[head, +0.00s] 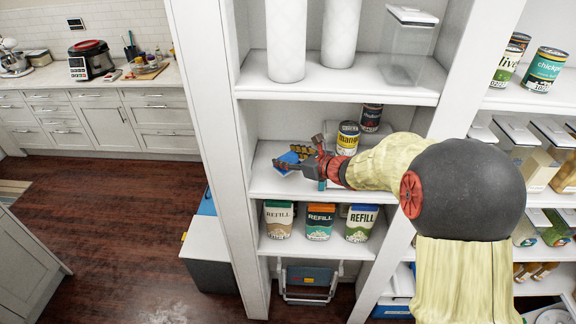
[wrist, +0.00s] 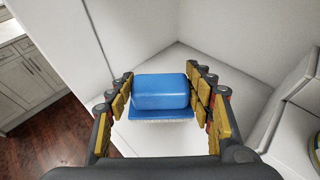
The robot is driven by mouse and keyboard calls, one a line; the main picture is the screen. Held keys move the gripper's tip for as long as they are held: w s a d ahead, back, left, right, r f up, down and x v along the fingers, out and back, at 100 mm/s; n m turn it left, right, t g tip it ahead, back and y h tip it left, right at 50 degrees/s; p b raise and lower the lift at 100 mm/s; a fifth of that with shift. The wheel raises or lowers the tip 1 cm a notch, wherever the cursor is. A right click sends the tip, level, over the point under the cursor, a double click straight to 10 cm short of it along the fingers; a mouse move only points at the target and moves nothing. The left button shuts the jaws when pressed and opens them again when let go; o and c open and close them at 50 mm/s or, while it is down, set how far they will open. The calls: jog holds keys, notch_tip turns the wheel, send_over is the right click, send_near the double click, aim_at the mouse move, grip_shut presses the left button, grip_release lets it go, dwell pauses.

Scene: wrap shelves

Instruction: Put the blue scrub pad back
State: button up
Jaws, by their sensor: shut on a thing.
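The blue scrub pad (wrist: 160,92) is held between the two fingers of my gripper (wrist: 162,100) in the wrist view. It has a blue block-shaped back and a flat blue lower layer with a pale underside edge. In the head view the blue scrub pad (head: 289,158) shows at the left end of the middle shelf (head: 268,184), partly hidden by my gripper (head: 290,160). My gripper is shut on it. I cannot tell whether the pad touches the shelf.
A yellow-labelled can (head: 347,138) and a dark can (head: 371,117) stand behind my arm on the same shelf. Several refill bags (head: 320,222) stand on the shelf below. White rolls (head: 287,40) and a clear container (head: 408,45) stand above. The shelf's left side panel is close by.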

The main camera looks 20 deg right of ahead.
jog(key=shift+w+f, duration=0.1)
jog(key=shift+f, duration=1.5)
jog(key=shift+f+b, duration=0.2)
jog(key=shift+b, duration=0.1)
jog(key=o, duration=1.1)
